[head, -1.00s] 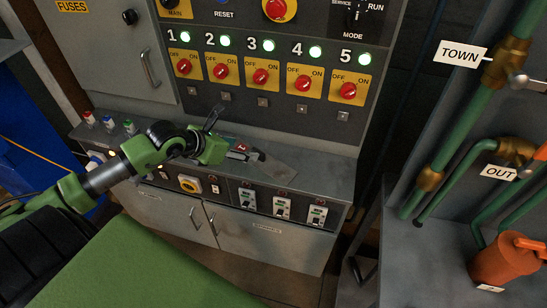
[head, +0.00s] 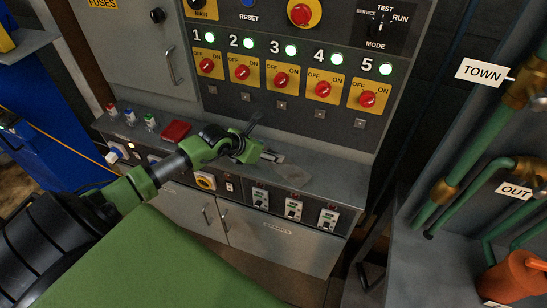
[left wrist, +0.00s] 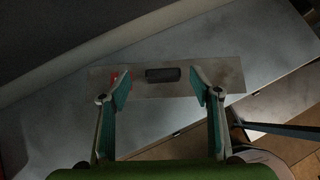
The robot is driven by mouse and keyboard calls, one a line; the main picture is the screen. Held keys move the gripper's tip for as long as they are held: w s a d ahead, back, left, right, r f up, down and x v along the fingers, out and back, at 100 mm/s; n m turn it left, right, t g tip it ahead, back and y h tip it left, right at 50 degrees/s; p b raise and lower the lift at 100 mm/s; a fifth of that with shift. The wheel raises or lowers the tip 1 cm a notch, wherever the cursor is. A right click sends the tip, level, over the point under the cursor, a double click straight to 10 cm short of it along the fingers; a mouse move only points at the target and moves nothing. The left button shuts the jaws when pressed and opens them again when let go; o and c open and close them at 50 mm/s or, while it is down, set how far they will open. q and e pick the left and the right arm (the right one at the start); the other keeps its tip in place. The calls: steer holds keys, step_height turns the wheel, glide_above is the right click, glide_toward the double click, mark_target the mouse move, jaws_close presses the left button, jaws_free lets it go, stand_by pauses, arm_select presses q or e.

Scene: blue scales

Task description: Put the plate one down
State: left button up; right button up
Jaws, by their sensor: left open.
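A flat grey plate (left wrist: 140,92) lies on the grey ledge in the left wrist view. A dark oblong block (left wrist: 163,75) is at its middle and a small red mark (left wrist: 115,77) at its left end. Its right part also shows in the head view (head: 294,173). I cannot read a number on it. My left gripper (head: 268,156) is over the plate, open, with its fingers apart on either side of the block and seemingly not touching it. The gripper hides the plate's left part in the head view. My right gripper is not in view.
The ledge (head: 325,186) runs below a panel with numbered red switches (head: 282,80). A flat red piece (head: 175,131) and several small coloured buttons (head: 130,117) are left of my gripper. An orange can (head: 508,277) stands at the right by green pipes.

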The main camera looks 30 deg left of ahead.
mark_target(274, 152)
arm_select(q)
steer(key=shift+p+x, duration=0.3)
steer(key=shift+x, duration=1.8)
steer(key=shift+s+d+f, duration=0.1)
steer(key=shift+s+d, duration=0.05)
steer(key=shift+s, duration=0.05)
steer(key=c, duration=1.5)
steer(key=shift+c, duration=0.2)
